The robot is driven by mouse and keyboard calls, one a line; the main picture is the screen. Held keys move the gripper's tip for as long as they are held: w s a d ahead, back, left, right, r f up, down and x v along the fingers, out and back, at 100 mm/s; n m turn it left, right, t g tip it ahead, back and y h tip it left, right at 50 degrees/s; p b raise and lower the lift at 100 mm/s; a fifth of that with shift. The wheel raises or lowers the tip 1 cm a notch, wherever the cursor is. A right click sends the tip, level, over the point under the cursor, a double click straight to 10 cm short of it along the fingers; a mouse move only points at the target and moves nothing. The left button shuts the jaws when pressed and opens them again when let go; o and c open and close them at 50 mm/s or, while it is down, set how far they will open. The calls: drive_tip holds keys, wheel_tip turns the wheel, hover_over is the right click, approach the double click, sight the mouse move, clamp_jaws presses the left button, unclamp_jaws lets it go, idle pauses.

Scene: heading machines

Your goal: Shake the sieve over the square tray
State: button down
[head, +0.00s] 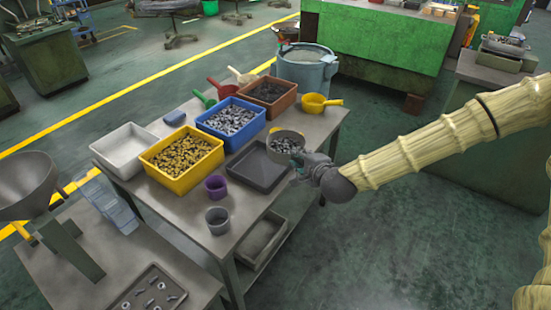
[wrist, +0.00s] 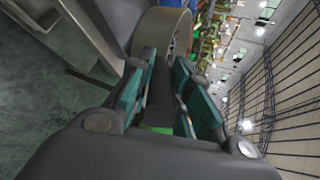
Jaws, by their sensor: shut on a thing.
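The sieve (head: 286,146) is a round grey pan holding small metal parts. My gripper (head: 302,168) is shut on its near right side and holds it at the right part of the table. In the wrist view the sieve's wall (wrist: 163,30) shows beyond my gripper (wrist: 160,85), whose fingers close on a dark handle-like part. The square tray (head: 259,167) is dark and shallow. It lies on the table, below and left of the sieve in the head view.
A yellow bin (head: 182,155), a blue bin (head: 231,122) and a brown bin (head: 268,94) of parts stand left and behind. A white bin (head: 125,150), a purple cup (head: 216,187) and a grey cup (head: 217,219) are near. A yellow scoop (head: 315,103) lies behind the sieve.

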sight(277, 155)
drive_tip(key=w+a+n+y+b, duration=0.1)
drive_tip(key=a+b, duration=0.1)
drive_tip(key=w+a+n+g+y+b, duration=0.1)
drive_tip(key=w+a+b, duration=0.1)
drive_tip(key=b, duration=0.1)
drive_tip(key=w+a+n+y+b, duration=0.1)
drive_tip(key=a+n+b, duration=0.1)
drive_tip(key=shift+w+r+g+y, duration=0.25)
drive_tip(key=shift+r+g+y, duration=0.05)
drive_tip(key=shift+g+y, duration=0.1)
drive_tip(key=shift+w+a+r+b, duration=0.1)
drive_tip(key=shift+a+r+b, duration=0.25)
drive_tip(key=shift+b, duration=0.25)
drive_tip(key=shift+f+b, duration=1.2)
drive_tip(key=shift+f, duration=0.8)
